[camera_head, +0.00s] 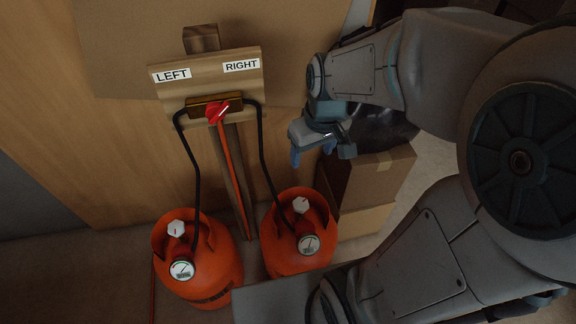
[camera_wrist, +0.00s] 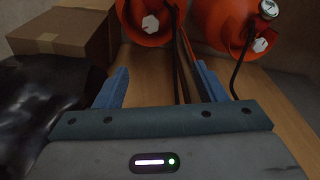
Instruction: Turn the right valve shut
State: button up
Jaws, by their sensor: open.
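The right gas bottle (camera_head: 283,254) is orange and stands under the RIGHT label (camera_head: 241,66). Its white valve knob (camera_head: 300,205) sits on top, with a round gauge (camera_head: 309,244) beside it. In the wrist view the right valve knob (camera_wrist: 150,24) is near the top edge, left of centre. My gripper (camera_head: 321,156) is open, with blue fingers, above and behind the right bottle, apart from the knob. In the wrist view my gripper (camera_wrist: 160,86) has nothing between its fingers but background. The knob's exact turn is too small to judge.
The left bottle (camera_head: 218,262) has its own white knob (camera_head: 176,228). Black hoses (camera_head: 262,150) run from both bottles to a brass block with a red handle (camera_head: 217,112) on the board. Cardboard boxes (camera_head: 378,175) and a black bag (camera_head: 385,128) stand right of the right bottle.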

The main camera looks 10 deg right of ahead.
aim_at(300, 203)
jog(key=w+f+n+b, duration=0.1)
jog(key=f+b, duration=0.3)
jog(key=f, duration=0.7)
jog(key=w+f+n+g+b, duration=0.1)
jog(key=w+f+b, duration=0.3)
jog(key=f, duration=0.7)
jog(key=w+f+n+b, duration=0.1)
jog(key=f+b, duration=0.3)
jog(key=f, duration=0.7)
jog(key=shift+w+d+h, duration=0.3)
jog(key=shift+w, duration=0.35)
jog(key=shift+r, duration=0.1)
jog(key=c, duration=1)
jog(key=shift+o, duration=0.2)
jog(key=shift+a, duration=0.2)
